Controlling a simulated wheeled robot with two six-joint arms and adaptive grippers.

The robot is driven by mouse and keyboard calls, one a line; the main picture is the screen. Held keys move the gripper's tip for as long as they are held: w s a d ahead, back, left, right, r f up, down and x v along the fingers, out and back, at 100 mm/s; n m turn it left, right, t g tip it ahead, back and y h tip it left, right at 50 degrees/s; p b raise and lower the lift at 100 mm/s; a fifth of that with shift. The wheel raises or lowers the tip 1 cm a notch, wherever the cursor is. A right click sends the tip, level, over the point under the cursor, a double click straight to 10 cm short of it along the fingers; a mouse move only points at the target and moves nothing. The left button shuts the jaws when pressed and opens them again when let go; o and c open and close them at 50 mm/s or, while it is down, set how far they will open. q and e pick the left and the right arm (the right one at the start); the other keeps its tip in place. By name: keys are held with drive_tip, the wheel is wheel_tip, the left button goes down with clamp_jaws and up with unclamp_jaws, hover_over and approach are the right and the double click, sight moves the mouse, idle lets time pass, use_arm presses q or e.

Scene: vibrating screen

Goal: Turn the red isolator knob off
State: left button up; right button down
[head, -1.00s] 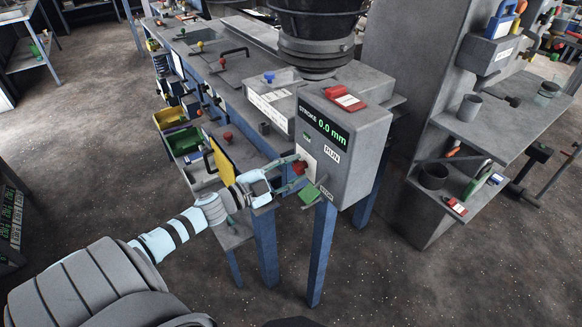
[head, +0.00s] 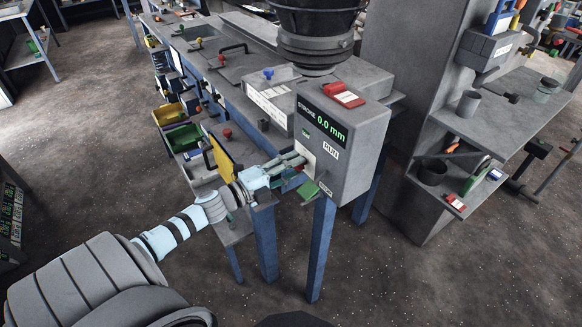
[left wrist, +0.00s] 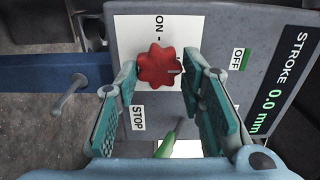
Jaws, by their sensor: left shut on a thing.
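The red isolator knob (left wrist: 160,66), lobed like a star, sits on a white plate on the front of the grey control box (head: 352,160). In the left wrist view an "ON" label is above it and a green-and-white "OFF" label (left wrist: 240,58) is to its right. My left gripper (head: 298,166) is at the box front, its fingers close together and shut on the knob. In the left wrist view its teal-padded fingers stand on either side of the knob. In the head view the gripper mostly hides the knob. My right gripper is not in view.
A green paddle (head: 309,192) is just below the gripper, near a "STOP" label (left wrist: 138,118). The display (head: 323,124) reads STROKE 0.0 mm. A red piece (head: 344,94) lies on top of the box. A yellow panel (head: 222,160) stands left of the gripper.

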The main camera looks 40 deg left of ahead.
use_arm(q)
drive_tip(key=shift+s+f, duration=0.15)
drive_tip(key=shift+f, duration=0.15)
drive_tip(key=o, duration=1.1)
drive_tip(key=shift+r, duration=0.15)
drive_tip(key=v, duration=1.1)
drive_tip(key=shift+s+a, duration=0.15)
drive_tip(key=shift+s, duration=0.25)
